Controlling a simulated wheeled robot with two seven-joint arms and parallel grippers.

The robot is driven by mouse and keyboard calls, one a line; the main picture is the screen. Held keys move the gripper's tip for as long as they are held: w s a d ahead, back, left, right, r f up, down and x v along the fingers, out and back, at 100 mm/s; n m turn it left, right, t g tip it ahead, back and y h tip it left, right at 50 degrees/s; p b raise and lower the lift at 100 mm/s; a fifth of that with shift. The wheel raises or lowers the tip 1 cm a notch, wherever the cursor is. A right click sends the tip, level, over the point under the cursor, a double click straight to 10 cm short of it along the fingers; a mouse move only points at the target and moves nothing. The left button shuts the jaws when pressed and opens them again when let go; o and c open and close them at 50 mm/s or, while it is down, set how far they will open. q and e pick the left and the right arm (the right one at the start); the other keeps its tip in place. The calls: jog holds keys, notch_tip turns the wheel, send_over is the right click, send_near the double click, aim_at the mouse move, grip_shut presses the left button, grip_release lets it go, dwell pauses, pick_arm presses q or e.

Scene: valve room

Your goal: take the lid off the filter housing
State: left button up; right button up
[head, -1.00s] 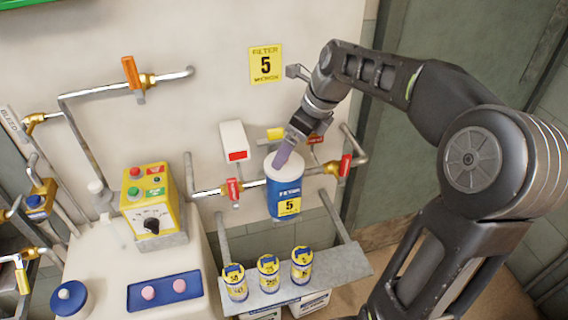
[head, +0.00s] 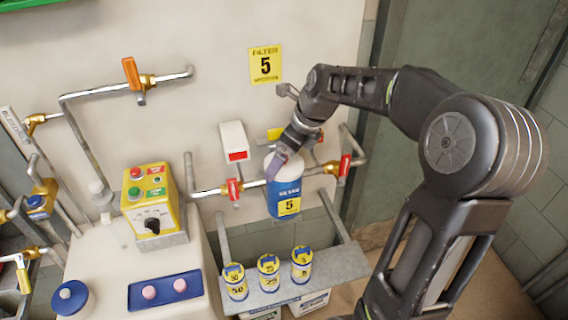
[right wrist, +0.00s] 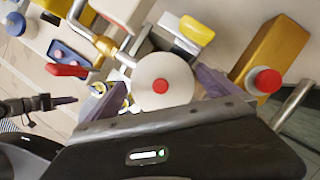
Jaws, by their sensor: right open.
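The filter housing (head: 284,196) is a blue cylinder with a yellow "5" label, fixed in the pipe run on the wall. Its round white lid (head: 290,166) sits on top; in the right wrist view the lid (right wrist: 150,71) shows a red centre. My right gripper (head: 277,162) is at the lid, partly hiding it in the head view. In the right wrist view its two purple fingers (right wrist: 158,92) are open, one on each side of the lid, with no clear grip. What seems to be my left gripper (right wrist: 62,101) shows small at the left there, its jaws unclear.
Red-handled valves (head: 234,190) (head: 345,165) flank the housing. A white box (head: 233,141) is on the wall above it. Three yellow-labelled cartridges (head: 269,270) stand on a grey shelf (head: 340,266) below. A yellow control box (head: 152,204) stands to the left.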

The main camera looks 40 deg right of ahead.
jog(key=shift+c, duration=0.3)
jog(key=c, duration=1.1)
